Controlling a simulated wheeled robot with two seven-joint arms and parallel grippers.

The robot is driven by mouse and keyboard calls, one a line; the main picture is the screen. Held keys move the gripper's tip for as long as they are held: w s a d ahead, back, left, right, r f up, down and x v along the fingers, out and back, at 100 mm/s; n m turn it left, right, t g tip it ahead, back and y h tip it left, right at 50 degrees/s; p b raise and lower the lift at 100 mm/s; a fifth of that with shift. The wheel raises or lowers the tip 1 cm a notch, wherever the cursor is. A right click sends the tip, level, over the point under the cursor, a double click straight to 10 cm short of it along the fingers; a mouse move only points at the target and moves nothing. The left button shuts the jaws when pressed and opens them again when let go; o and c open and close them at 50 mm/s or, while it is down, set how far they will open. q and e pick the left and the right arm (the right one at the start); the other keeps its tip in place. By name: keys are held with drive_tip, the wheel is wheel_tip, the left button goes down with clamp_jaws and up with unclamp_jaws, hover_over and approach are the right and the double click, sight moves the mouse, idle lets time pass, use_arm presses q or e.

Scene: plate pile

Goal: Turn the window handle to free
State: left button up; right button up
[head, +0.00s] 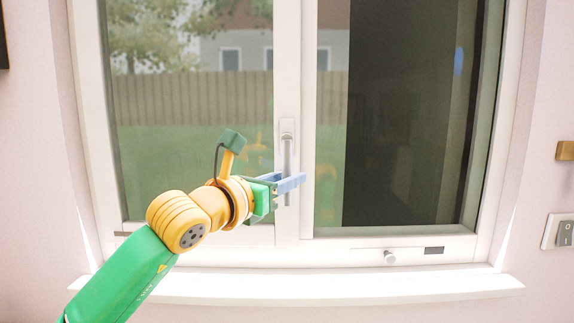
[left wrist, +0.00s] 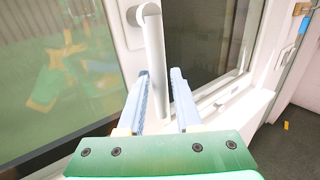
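The window handle (head: 287,152) is a pale grey lever on the white middle frame of the window. It hangs straight down from its base in the head view. My left gripper (head: 291,183) has its blue fingers level with the lower part of the lever. In the left wrist view, the lever (left wrist: 157,65) runs down between the two fingers of the gripper (left wrist: 161,98), with a gap on each side near its lower end. The fingers are apart and not closed on it. My right gripper is in neither view.
The window (head: 190,150) has a left pane showing a fence and grass, and a darker right pane. A white sill (head: 330,290) runs below. A small round knob (head: 390,257) sits on the lower frame. A switch (head: 564,233) is on the right wall.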

use_arm(q)
drive_tip(key=shift+w+d+f, duration=0.1)
drive_tip(key=shift+w+f, duration=0.05)
drive_tip(key=shift+w, duration=0.2)
drive_tip(key=shift+s, duration=0.1)
drive_tip(key=shift+c, duration=0.4)
clamp_jaws()
idle(0.7)
